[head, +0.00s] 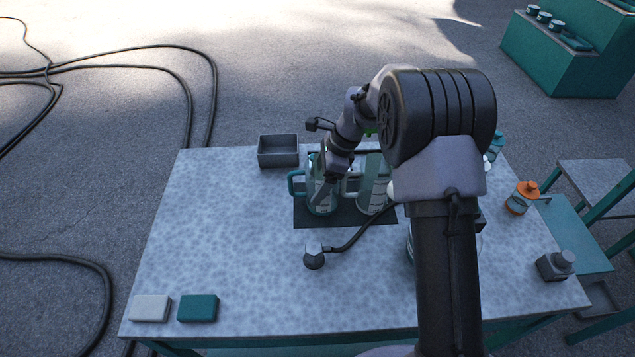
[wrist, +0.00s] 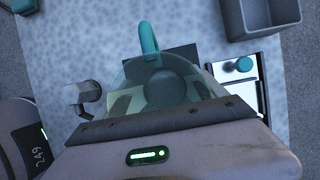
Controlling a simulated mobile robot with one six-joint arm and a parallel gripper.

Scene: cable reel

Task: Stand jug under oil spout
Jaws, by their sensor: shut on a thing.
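A clear jug with a teal handle (head: 297,183) is at the left part of the dark mat on the table; it also shows in the wrist view (wrist: 150,45). My gripper (head: 327,188) is shut on this jug from above. I cannot tell whether the jug's base touches the mat. A dark spout-like nozzle (head: 314,258) on a black hose is in front of the mat, apart from the jug. It seems to be the grey part left of the jug in the wrist view (wrist: 80,95). A second clear vessel (head: 372,188) stands right of the jug, partly hidden by my arm.
A grey open tray (head: 278,151) is at the table's back edge. A white block (head: 151,308) and a teal block (head: 198,308) lie at the front left. An orange-lidded pot (head: 522,197) is at the right. The table's left side (head: 215,230) is clear.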

